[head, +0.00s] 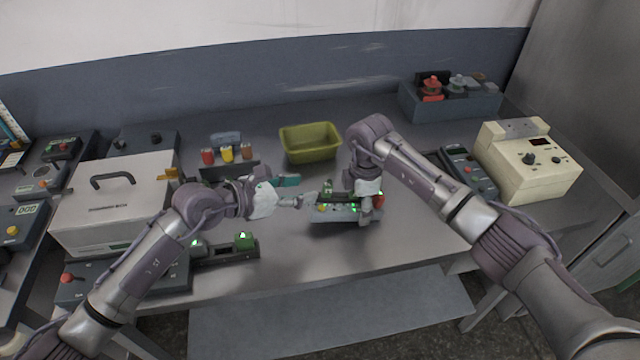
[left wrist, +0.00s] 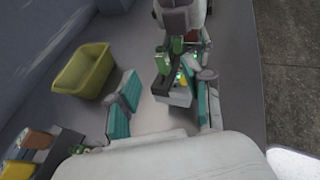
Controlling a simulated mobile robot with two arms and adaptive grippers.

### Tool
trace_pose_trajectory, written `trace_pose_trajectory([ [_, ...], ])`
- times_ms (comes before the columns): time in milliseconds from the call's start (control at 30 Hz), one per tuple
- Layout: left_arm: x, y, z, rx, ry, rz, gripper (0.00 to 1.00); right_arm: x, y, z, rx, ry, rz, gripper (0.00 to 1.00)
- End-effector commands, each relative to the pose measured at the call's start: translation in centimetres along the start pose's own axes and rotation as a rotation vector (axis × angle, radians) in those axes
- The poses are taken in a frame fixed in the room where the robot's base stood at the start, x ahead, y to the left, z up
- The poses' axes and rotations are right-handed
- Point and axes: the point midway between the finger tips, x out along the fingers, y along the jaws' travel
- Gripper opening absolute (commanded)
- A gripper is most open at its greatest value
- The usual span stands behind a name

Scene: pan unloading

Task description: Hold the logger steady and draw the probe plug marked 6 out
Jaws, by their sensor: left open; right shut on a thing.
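The logger (head: 335,216) is a small grey box with green lights, standing near the middle of the table's front part. Green probe plugs (head: 328,187) stand up from its top; they also show in the left wrist view (left wrist: 162,63). I cannot read any number on them. My right gripper (head: 367,206) is shut on the right end of the logger, and its fingers hide part of that end. My left gripper (head: 299,190) is open and empty, just left of the logger. In the left wrist view the logger (left wrist: 172,96) shows between and beyond its teal-padded fingers.
An olive bin (head: 311,143) stands behind the logger. Red, yellow and brown pieces (head: 227,154) stand in a dark rack behind my left gripper. A white lidded box (head: 110,205) is at left, a cream instrument (head: 527,165) at right. The front middle of the table is clear.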

Motion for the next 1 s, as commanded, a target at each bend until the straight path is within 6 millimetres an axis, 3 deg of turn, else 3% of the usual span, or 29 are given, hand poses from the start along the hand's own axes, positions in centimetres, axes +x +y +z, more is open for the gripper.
trace_pose_trajectory([
  [200,4.5,0.0,0.1,-0.003,-0.001,-0.002,0.51,-0.1,0.1,0.0,0.000,0.001,0.002,0.12],
  [400,7.2,0.0,0.1,-0.002,0.000,-0.001,0.51,-0.1,0.1,0.0,0.000,0.001,0.002,0.12],
  [600,8.4,0.0,0.0,-0.001,0.001,-0.001,0.51,-0.1,0.1,0.0,0.000,0.001,0.002,0.12],
  [867,8.5,0.0,0.0,0.000,0.001,-0.001,0.51,-0.1,0.1,0.0,0.000,0.001,0.002,0.12],
  [1000,8.5,0.0,0.0,0.000,0.001,-0.001,0.29,-0.1,0.1,0.0,0.000,0.001,0.002,0.12],
])
